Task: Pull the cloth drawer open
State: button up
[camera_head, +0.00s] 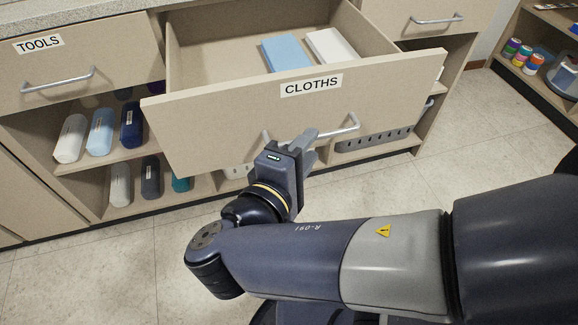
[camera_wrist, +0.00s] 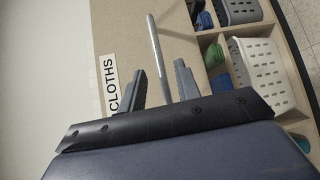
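The cloth drawer (camera_head: 220,130), labelled CLOTHS, stands pulled well out from the cabinet. A folded blue cloth (camera_head: 286,53) and a white one (camera_head: 331,46) lie inside it. Its metal bar handle (camera_head: 350,125) is on the front panel, partly hidden by my gripper in the head view. My gripper (camera_head: 308,138) is at the handle. In the wrist view, its two fingers (camera_wrist: 161,68) stand apart on either side of the handle bar (camera_wrist: 155,50), with visible gaps. I cannot tell how deep the bar sits between them.
A closed TOOLS drawer (camera_head: 75,65) is at the left, and another closed drawer (camera_head: 430,18) is at the right. Shelves below hold rolled cloths (camera_head: 100,130) and a grey basket (camera_head: 373,140). A side shelf (camera_head: 535,60) stands at the far right. Tiled floor (camera_head: 480,120) is clear between.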

jog(key=p+v, duration=0.1)
jog(key=v, duration=0.5)
jog(key=shift+d, duration=0.1)
dwell(0.6)
jog(key=shift+b+x, duration=1.25)
jog(key=shift+x, duration=4.05)
